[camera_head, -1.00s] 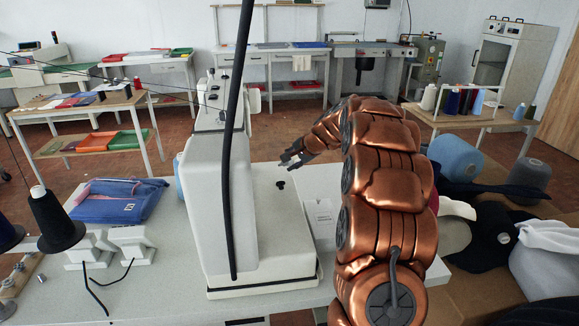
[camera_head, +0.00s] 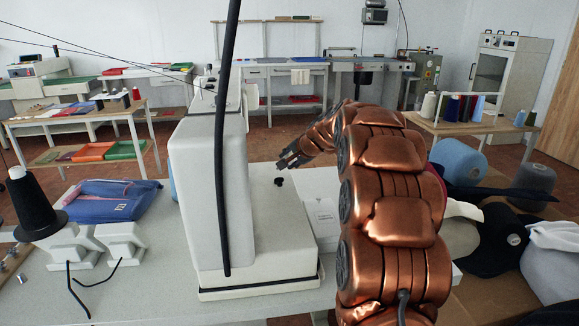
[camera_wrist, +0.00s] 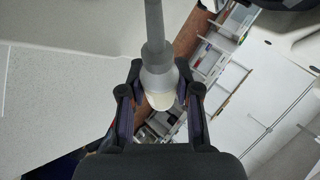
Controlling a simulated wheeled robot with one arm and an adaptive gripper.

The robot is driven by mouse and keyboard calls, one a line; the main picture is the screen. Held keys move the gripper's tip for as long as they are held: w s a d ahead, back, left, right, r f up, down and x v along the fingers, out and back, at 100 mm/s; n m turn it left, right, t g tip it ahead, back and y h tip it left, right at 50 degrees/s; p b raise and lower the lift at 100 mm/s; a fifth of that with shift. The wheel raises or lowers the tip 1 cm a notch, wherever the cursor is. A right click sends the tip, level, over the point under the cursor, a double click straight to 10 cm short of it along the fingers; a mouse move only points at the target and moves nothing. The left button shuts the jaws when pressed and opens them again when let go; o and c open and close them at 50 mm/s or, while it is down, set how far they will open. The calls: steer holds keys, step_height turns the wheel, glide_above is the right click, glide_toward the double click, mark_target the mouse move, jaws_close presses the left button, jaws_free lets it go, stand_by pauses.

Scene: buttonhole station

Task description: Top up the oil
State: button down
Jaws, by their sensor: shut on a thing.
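My gripper (camera_wrist: 160,72) is shut on an oiler (camera_wrist: 160,82) with a long grey spout and a pale, translucent body, seen in the wrist view. The spout runs toward the top edge of that view, and its tip is out of frame. In the head view, my gripper (camera_head: 287,161) is above the bed of the white sewing machine (camera_head: 207,190), and the oiler cannot be made out there. A small black fitting (camera_head: 279,181) stands on the machine's white surface just below my gripper. Whether it is an oil port or a cap cannot be told.
Left are a black thread cone (camera_head: 33,207) and a blue folded pouch (camera_head: 112,200). A black cable (camera_head: 222,130) hangs before the machine. Blue and grey spools (camera_head: 458,160) crowd the right side.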

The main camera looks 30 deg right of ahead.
steer(key=shift+f+t+h+b, duration=0.15)
steer(key=shift+t+h+b, duration=0.15)
steer(key=shift+b, duration=1)
steer(key=n+t+b, duration=0.1)
steer(key=b, duration=0.3)
steer(key=shift+a+r+h, duration=0.1)
steer(key=shift+r+h, duration=0.2)
steer(key=shift+h, duration=0.1)
steer(key=shift+b, duration=0.3)
steer(key=shift+s+r+n+t+h+b, duration=0.1)
steer(key=shift+r+n+t+h+b, duration=0.25)
steer(key=shift+b, duration=0.65)
steer(key=shift+a+r+t+h+b, duration=0.15)
steer(key=shift+t+h+b, duration=0.2)
steer(key=shift+b, duration=0.9)
steer(key=shift+r+n+b, duration=0.25)
steer(key=shift+b, duration=0.1)
steer(key=r+p, duration=0.1)
steer(key=p, duration=0.1)
steer(key=shift+p, duration=0.3)
steer(key=g+p, duration=0.1)
steer(key=p, duration=0.4)
steer(key=shift+r+m+y, duration=0.35)
steer(key=shift+m+y, duration=0.05)
